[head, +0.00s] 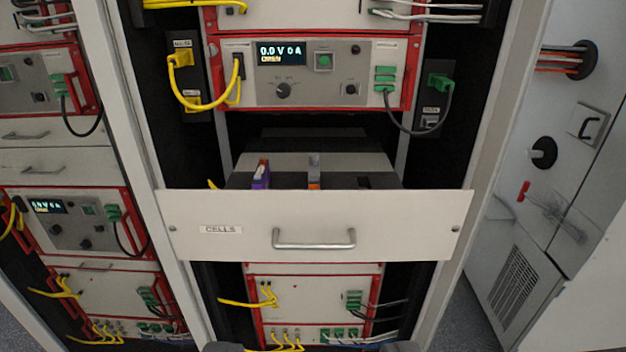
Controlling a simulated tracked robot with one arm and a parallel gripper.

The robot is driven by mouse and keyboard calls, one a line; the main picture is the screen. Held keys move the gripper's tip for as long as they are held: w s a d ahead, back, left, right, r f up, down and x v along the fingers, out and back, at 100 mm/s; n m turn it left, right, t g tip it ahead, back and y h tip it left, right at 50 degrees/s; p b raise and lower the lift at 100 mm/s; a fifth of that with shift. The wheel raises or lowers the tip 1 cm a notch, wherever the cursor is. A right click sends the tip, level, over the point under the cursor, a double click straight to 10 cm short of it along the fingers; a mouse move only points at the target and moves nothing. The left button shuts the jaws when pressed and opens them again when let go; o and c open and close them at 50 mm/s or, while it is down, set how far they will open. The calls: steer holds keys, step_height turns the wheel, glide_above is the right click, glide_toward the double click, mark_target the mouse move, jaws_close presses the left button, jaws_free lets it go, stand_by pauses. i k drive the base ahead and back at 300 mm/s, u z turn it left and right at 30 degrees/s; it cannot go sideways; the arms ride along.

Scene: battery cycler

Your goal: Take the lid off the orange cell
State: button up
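The orange cell (314,183) stands in the open drawer marked CELLS (390,222), near the middle. Only a small orange part shows above the drawer front. A grey upright piece (314,162) sits directly above the orange; it may be the lid, but it is too small to be sure. My gripper (311,347) shows only as two dark fingertips at the bottom edge of the view, wide apart, with nothing seen between them. It is well below and in front of the drawer. The lower part of the cell is hidden by the drawer front.
A purple cell (261,176) stands left of the orange one. The drawer front has a metal handle (312,239). A cycler unit (310,73) with a yellow cable (197,104) and a black cable (410,127) hangs above. White rack posts flank the drawer.

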mark_target(314, 166)
steer(key=u, duration=0.05)
steer(key=i, duration=1.25)
steer(key=z, duration=0.6)
